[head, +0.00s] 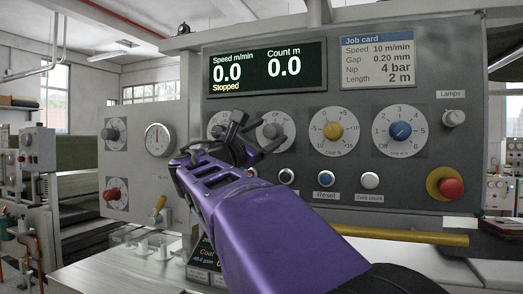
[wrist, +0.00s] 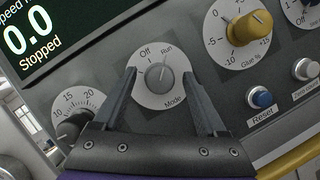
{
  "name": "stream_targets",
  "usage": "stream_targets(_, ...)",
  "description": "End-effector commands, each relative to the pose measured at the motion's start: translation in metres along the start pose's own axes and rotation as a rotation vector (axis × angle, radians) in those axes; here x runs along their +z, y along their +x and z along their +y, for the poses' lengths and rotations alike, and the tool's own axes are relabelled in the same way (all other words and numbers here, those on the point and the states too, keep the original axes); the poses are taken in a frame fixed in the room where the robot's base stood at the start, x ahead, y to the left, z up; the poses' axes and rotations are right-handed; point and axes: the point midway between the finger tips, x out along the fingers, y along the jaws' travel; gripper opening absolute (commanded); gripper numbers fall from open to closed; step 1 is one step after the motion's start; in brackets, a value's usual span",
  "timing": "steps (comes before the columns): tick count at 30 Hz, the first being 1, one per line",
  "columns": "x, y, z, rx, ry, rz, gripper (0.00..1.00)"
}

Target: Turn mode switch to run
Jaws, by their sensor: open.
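The mode switch (wrist: 159,77) is a round grey knob on a white dial marked Off and Run, near the middle of the wrist view. In the head view the mode switch (head: 273,131) is partly hidden by my gripper. The wrist view is too small to tell which mark the knob points to. My gripper (wrist: 159,76) is open, with one dark finger on each side of the knob and visible gaps between. In the head view my gripper (head: 262,132) is in front of the panel; whether the fingertips touch the dial is unclear.
The display (head: 265,70) reads 0.0 and Stopped. A yellow knob (head: 334,131) and a blue knob (head: 400,131) sit to the right. Below are the Reset button (head: 327,180) and a white button (head: 370,181). A red stop button (head: 450,187) is at lower right.

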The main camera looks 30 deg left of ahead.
Motion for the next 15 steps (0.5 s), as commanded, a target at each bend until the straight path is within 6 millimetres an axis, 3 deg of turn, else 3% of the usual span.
stream_targets(15, -0.002, -0.123, 0.0, 0.003, 0.001, 0.003, 0.74)
